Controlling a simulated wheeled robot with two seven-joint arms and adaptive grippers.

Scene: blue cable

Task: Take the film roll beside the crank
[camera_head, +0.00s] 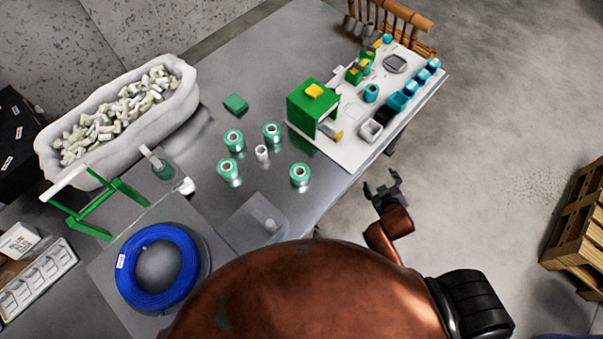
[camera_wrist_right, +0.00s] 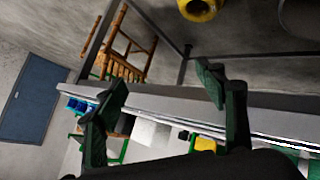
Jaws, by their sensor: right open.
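Several green-and-white rolls stand upright on the grey metal table; one is at the front right (camera_head: 300,174), others are at the middle (camera_head: 233,140), back (camera_head: 272,132) and front left (camera_head: 229,170). Another green roll-like piece (camera_head: 163,169) lies near a white knob (camera_head: 187,187), beside a green frame with a white bar (camera_head: 95,203). I cannot tell surely which part is the crank. My right gripper (camera_head: 382,187) is open and empty, off the table's right edge. In the right wrist view its two fingers (camera_wrist_right: 163,100) are apart before the table edge. My left gripper is not in view.
A blue cable coil (camera_head: 158,266) lies at the front left of the table (camera_head: 255,62). A white tub (camera_head: 190,82) of packing pieces is behind it. A white board (camera_head: 350,155) with a green box (camera_head: 312,110) is at the right. A wooden pallet (camera_head: 577,225) stands far right.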

